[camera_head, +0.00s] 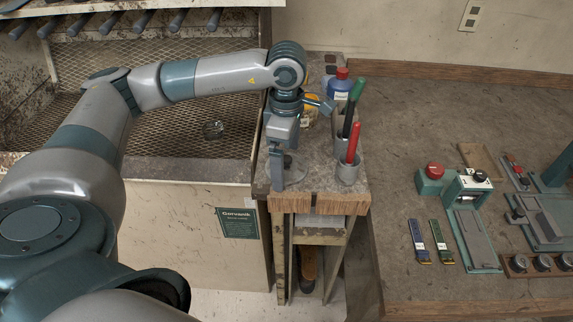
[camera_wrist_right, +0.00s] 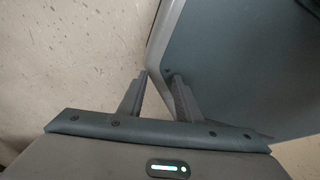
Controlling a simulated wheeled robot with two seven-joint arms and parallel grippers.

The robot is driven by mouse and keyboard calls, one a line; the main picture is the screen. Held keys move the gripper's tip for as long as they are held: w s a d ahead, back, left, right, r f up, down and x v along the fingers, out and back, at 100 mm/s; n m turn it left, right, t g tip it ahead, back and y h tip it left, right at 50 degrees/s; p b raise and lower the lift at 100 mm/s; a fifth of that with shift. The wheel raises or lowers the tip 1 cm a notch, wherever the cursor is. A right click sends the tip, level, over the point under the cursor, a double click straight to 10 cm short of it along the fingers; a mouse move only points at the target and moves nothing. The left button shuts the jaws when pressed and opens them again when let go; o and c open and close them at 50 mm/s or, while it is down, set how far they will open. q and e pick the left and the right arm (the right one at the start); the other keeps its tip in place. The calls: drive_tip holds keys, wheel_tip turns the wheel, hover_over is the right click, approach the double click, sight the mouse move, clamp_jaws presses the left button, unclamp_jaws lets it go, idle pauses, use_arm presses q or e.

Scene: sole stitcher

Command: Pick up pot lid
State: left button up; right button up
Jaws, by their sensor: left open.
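My left gripper (camera_head: 283,172) is open and points down over the left part of the small stone-topped stand (camera_head: 318,183). A round grey thing (camera_head: 294,167), partly hidden behind its fingers, lies low at the fingertips; I cannot tell for sure that it is the pot lid, nor whether the fingers touch it. No other clear pot lid shows. My right gripper (camera_wrist_right: 156,78) shows only in the right wrist view, with a gap between its fingers and nothing held.
Grey cups with a red pen (camera_head: 353,143) and dark and green handles stand close right of the left gripper, near a blue bottle (camera_head: 340,83). The right workbench (camera_head: 415,165) carries tools and fixtures.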

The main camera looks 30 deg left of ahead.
sight(286, 157)
use_arm(q)
drive_tip(key=c, duration=1)
drive_tip(key=shift+c, duration=0.2)
use_arm(e)
drive_tip(key=shift+w, duration=0.1)
use_arm(q)
drive_tip(key=shift+r, duration=0.45)
wheel_tip(286, 157, up, 8)
drive_tip(key=b, duration=0.2)
drive_tip(key=shift+r+b, duration=0.15)
drive_tip(key=shift+b, duration=0.2)
drive_tip(key=shift+r, duration=0.45)
use_arm(e)
drive_tip(key=w+a+r+t, duration=0.1)
drive_tip(key=w+a, duration=0.3)
drive_tip(key=w, duration=0.5)
drive_tip(key=shift+w+r+t+y, duration=0.2)
drive_tip(key=shift+t+y, duration=0.2)
drive_tip(key=shift+t, duration=0.4)
use_arm(q)
drive_tip(key=shift+r, duration=0.1)
